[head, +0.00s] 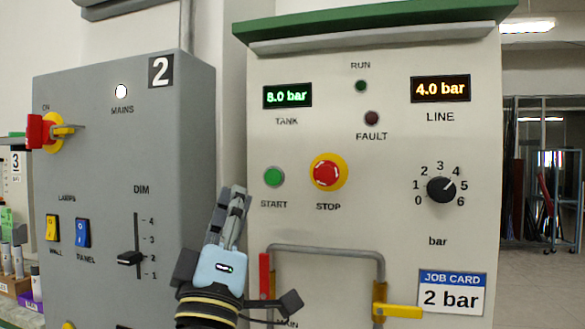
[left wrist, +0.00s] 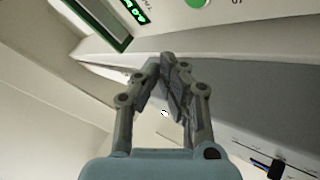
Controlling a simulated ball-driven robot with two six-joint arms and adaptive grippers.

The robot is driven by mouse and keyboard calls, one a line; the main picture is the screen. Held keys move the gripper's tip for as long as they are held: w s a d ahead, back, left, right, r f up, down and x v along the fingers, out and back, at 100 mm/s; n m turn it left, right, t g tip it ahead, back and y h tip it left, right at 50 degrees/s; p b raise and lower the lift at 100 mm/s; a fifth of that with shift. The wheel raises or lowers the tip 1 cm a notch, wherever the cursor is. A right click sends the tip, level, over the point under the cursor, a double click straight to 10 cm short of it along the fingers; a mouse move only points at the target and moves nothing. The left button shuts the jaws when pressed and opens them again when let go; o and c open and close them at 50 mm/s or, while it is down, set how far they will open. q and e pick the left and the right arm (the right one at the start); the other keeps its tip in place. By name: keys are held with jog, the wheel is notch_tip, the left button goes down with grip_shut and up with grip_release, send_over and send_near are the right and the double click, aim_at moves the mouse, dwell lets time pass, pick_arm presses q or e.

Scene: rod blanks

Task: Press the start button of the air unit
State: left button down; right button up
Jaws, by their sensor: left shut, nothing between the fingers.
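The air unit (head: 330,225) is a pale panel with a green top edge. Its green start button (head: 274,177) is at the left, beside the red stop button (head: 327,172) on a yellow ring. My left gripper (head: 240,190) is shut and empty, its fingers pointing up, left of and slightly below the start button in the picture. I cannot tell how far it is from the panel. In the left wrist view the shut fingers (left wrist: 168,62) point towards the panel, and the start button (left wrist: 197,3) is cut off at the top edge. My right gripper is not in view.
The tank display (head: 287,96) reads 8.0 bar and the line display (head: 440,89) 4.0 bar. The run lamp (head: 361,86) and fault lamp (head: 371,118) look dark. A pressure knob (head: 440,189) and job card (head: 451,292) are right. A grey cabinet (head: 180,130) stands left.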

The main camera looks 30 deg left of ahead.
aim_at(273, 177)
pick_arm(q)
jog(key=shift+n, duration=0.3)
jog(key=w, duration=0.2)
jog(key=w+a+r, duration=0.1)
jog(key=w, duration=0.2)
jog(key=w+a+r, duration=0.1)
jog(key=w, duration=0.2)
jog(key=shift+w+r+p, duration=0.2)
jog(key=shift+w+p, duration=0.05)
jog(key=shift+p, duration=0.1)
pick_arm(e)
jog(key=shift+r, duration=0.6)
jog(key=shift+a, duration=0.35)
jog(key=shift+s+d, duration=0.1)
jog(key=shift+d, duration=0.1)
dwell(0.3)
